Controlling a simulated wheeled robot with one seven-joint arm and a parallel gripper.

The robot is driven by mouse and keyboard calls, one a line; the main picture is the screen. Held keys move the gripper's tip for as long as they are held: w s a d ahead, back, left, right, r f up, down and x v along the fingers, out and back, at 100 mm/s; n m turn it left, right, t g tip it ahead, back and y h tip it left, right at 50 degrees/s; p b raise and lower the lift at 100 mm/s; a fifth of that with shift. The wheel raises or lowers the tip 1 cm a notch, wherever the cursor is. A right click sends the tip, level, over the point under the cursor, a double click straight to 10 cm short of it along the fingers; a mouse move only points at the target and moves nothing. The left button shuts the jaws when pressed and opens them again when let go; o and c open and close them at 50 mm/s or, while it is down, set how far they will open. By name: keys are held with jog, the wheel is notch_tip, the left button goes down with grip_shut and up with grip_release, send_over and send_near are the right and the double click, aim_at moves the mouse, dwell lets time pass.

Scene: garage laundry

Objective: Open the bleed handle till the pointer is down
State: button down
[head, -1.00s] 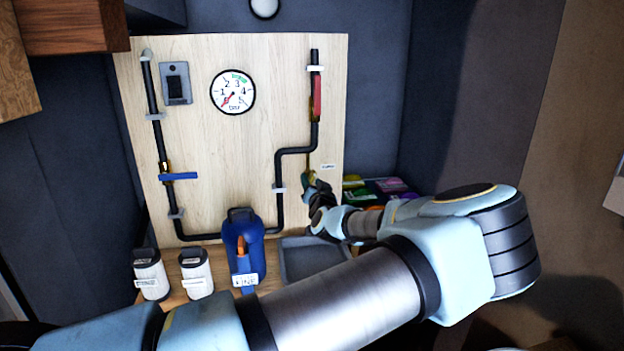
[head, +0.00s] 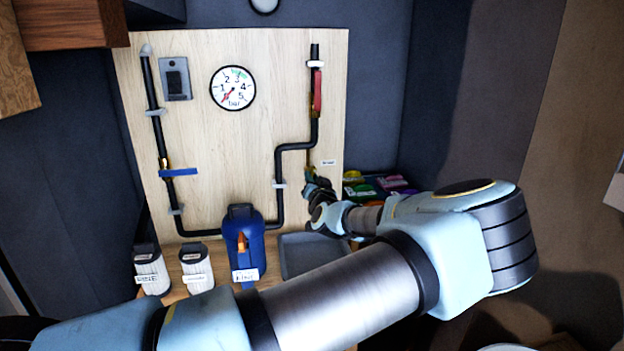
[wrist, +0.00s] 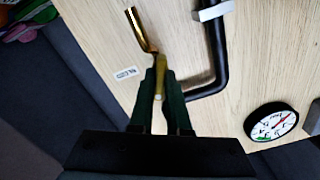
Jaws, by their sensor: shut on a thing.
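The bleed handle (wrist: 161,68) is a short yellow lever at the lower end of a bent brass spout (wrist: 140,30) on the wooden board. My gripper (wrist: 161,78) is shut on it, one dark green finger on each side. In the head view my gripper (head: 311,180) is small and dark at the board's lower right and hides most of the handle. The round pressure gauge (head: 233,88) has a red pointer that leans to the lower left, near the low end of its scale. The gauge also shows in the wrist view (wrist: 275,121).
Black pipe (head: 280,165) runs over the board, with a blue lever (head: 178,172) at left and a red lever (head: 317,90) at upper right. A blue jug (head: 243,243), two white canisters and a grey tray (head: 300,257) stand below. Coloured packs (head: 375,185) sit behind my wrist.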

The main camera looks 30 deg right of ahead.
jog(key=shift+f, duration=0.1)
jog(key=shift+n+b, duration=1)
jog(key=shift+b, duration=1.1)
jog(key=c, duration=0.9)
grip_release()
jog(key=b+v, duration=0.3)
jog(key=v, duration=0.7)
jog(key=shift+s+a, duration=0.1)
jog(key=shift+s, duration=0.3)
